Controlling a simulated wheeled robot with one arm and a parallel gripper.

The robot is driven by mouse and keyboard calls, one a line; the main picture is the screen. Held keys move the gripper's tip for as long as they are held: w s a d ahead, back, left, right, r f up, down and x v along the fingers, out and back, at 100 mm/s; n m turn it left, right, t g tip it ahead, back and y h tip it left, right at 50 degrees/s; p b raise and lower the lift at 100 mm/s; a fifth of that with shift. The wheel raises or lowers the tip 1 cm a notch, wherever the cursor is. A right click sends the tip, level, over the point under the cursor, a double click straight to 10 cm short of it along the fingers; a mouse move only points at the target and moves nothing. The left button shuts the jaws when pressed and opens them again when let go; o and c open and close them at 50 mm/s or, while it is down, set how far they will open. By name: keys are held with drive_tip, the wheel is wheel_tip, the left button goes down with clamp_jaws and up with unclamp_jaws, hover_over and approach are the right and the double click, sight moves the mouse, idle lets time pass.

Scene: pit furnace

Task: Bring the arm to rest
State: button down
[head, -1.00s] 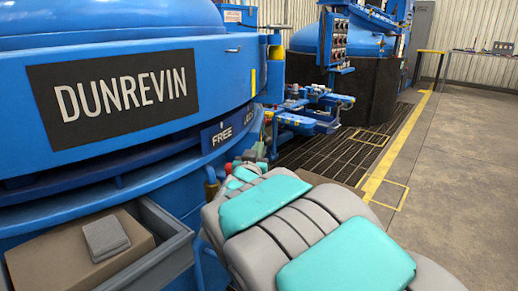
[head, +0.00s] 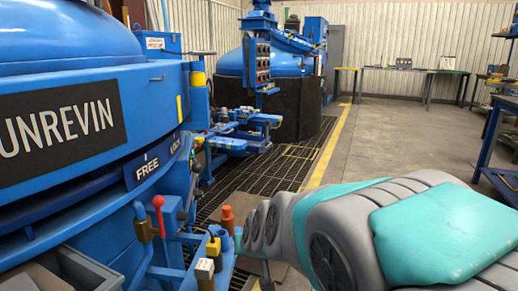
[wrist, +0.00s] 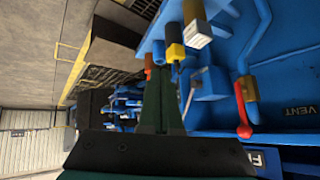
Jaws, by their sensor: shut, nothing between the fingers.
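My gripper (wrist: 160,95) shows in the wrist view as two dark green fingers closed together, with nothing between them. In that view its tips appear close to a blue bracket that carries a yellow-and-black part (wrist: 175,52) and an orange part (wrist: 148,62); I cannot tell whether they touch. In the head view my grey and teal arm (head: 420,235) reaches in from the lower right toward the bracket (head: 218,250) on the furnace's side. The gripper itself is hidden there behind the arm.
The blue furnace (head: 60,115) fills the left. A red-knobbed lever marked VENT (wrist: 243,110) is close beside the gripper. A grey tray (head: 85,270) is at lower left. Floor grating (head: 290,165) and open concrete floor (head: 400,130) lie beyond; a blue bench (head: 495,150) is at right.

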drive_tip(key=s+d+f+g+h, duration=0.1)
drive_tip(key=s+d+f+g, duration=0.1)
drive_tip(key=s+d, duration=0.4)
drive_tip(key=s+d+f+m+g+h, duration=0.1)
drive_tip(key=s+d+g, duration=0.3)
drive_tip(key=s, duration=1.1)
drive_tip(key=s+d+f+m+g+h, duration=0.1)
drive_tip(key=s+d+f+g, duration=0.2)
drive_tip(key=s+d, duration=0.6)
drive_tip(key=shift+s+g, duration=0.5)
drive_tip(key=shift+s, duration=0.7)
drive_tip(key=shift+a+f, duration=0.1)
